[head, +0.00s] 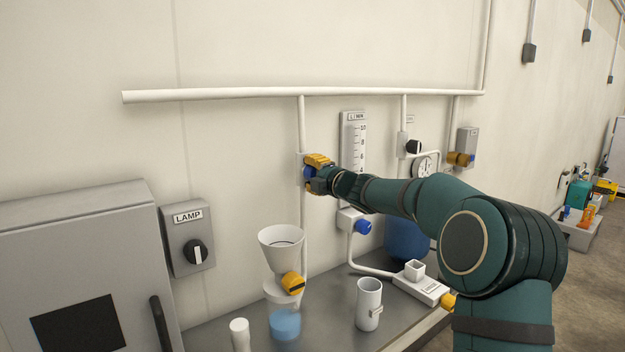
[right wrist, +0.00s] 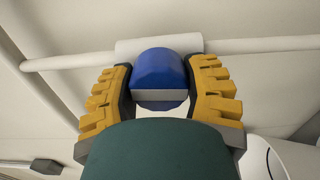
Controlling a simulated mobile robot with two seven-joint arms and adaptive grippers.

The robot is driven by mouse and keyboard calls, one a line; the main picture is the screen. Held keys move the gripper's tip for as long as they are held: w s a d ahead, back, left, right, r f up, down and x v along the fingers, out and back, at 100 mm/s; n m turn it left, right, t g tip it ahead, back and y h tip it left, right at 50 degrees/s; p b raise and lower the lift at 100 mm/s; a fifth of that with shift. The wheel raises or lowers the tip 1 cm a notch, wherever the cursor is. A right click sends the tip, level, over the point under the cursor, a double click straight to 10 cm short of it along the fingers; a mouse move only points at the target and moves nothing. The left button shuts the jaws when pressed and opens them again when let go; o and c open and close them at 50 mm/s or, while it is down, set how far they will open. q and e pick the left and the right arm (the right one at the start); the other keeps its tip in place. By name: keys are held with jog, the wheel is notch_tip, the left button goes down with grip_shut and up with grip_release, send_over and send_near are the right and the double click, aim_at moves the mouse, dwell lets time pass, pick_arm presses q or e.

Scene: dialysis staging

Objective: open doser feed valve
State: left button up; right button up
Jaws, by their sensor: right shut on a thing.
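My right gripper (head: 314,174) is shut on a blue valve knob (head: 308,172) on the vertical white pipe that comes down from the wall pipe. In the right wrist view the blue knob (right wrist: 160,72) sits between the two yellow fingers of the gripper (right wrist: 160,92), with the white valve body (right wrist: 128,47) behind it. Below the pipe stands the doser, with a white funnel (head: 280,247), a yellow knob (head: 293,284) and a clear vessel of blue liquid (head: 284,322). My left gripper is not in view.
A grey bench (head: 345,332) carries a white cup (head: 369,304) and a small white device (head: 420,284). A flow scale (head: 353,140) and another blue knob (head: 362,227) are right of the pipe. A lamp switch box (head: 188,240) and grey cabinet (head: 75,215) are at left.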

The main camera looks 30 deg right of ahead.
jog(key=shift+f+n, duration=0.15)
jog(key=shift+n, duration=0.45)
jog(key=o, duration=1.2)
jog(key=shift+s, duration=0.1)
jog(key=s, duration=0.8)
jog(key=s+d, duration=0.1)
jog(key=s, duration=0.2)
jog(key=shift+s, duration=0.4)
